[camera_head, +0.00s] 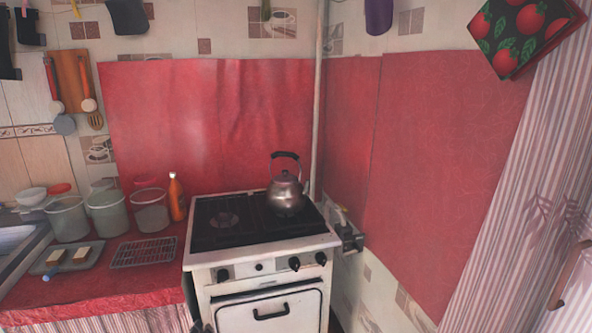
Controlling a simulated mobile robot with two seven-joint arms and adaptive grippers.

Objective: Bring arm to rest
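Neither of my grippers can be made out in the head view. A small dark shape shows at the bottom edge by the stove's lower left corner, too little of it to tell what it is. A metal kettle (285,192) with a black handle stands upright on the back right of the white stove (262,262). The stove has a black top, knobs on the front and a shut oven door (270,313).
A sink (14,240) is at the far left. A striped curtain (520,200) hangs at right.

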